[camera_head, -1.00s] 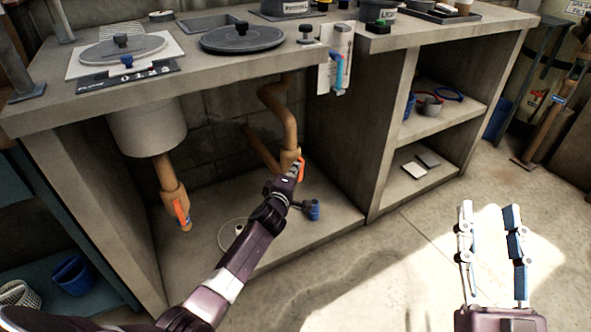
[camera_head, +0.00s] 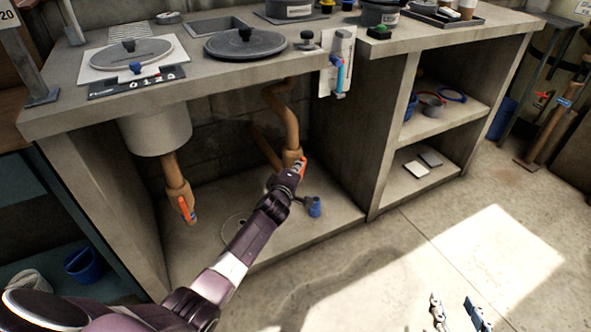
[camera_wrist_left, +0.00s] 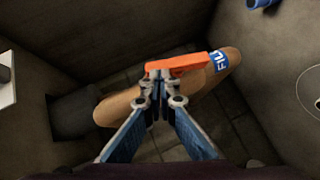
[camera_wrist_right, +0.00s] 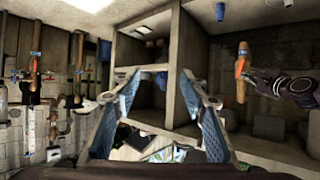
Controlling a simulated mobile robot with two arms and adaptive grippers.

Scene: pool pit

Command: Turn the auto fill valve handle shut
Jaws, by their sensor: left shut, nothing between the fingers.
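The auto fill valve is on a tan pipe (camera_head: 291,135) under the counter, with an orange handle (camera_head: 304,163).
A second pipe with an orange handle (camera_head: 184,208) hangs under the basin (camera_head: 155,130) at left. A blue-ended part (camera_head: 314,207) sits near my left wrist. A divider wall (camera_head: 345,140) stands right of the valve. The floor (camera_head: 400,250) in front is clear.

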